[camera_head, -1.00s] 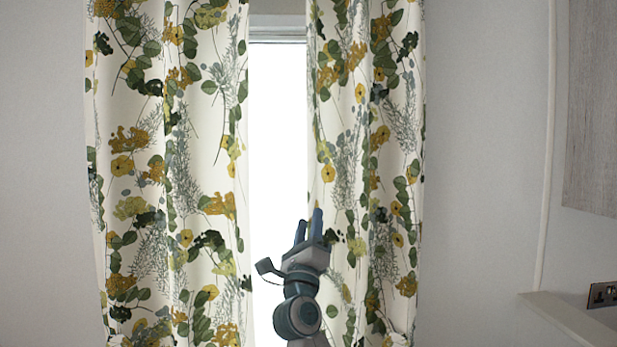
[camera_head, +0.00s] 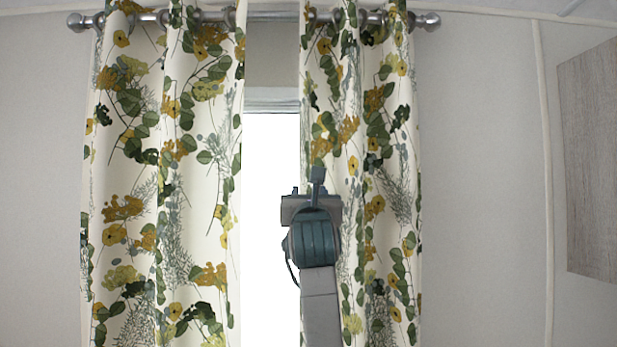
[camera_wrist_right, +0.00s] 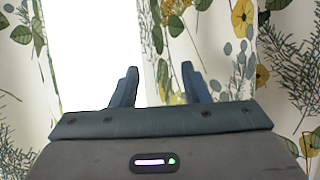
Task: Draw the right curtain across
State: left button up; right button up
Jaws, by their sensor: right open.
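The right curtain (camera_head: 375,200) hangs from the rod, white with yellow flowers and green leaves, its inner edge beside the bright window gap. My right gripper (camera_head: 317,180) is raised in front of that inner edge in the head view. In the right wrist view my right gripper (camera_wrist_right: 158,88) is open, with its two blue fingers apart. The right curtain's edge (camera_wrist_right: 175,50) shows between and beyond the fingers there; whether they touch it I cannot tell. The left curtain (camera_head: 165,200) hangs on the other side of the gap. My left gripper is not in view.
The silver curtain rod (camera_head: 270,16) runs along the top, with a round knob at each end. The bright window (camera_head: 270,160) shows between the curtains. A wooden panel (camera_head: 592,160) is on the wall at far right.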

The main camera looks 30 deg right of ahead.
aim_at(310, 187)
jog(key=p+x, duration=0.2)
jog(key=x, duration=0.2)
jog(key=shift+w+d+r, duration=0.2)
jog(key=shift+d+r, duration=0.05)
jog(key=shift+r, duration=0.1)
jog(key=shift+w+d, duration=0.3)
jog(key=shift+w, duration=0.35)
jog(key=shift+c, duration=0.4)
jog(key=shift+r, duration=0.1)
grip_shut()
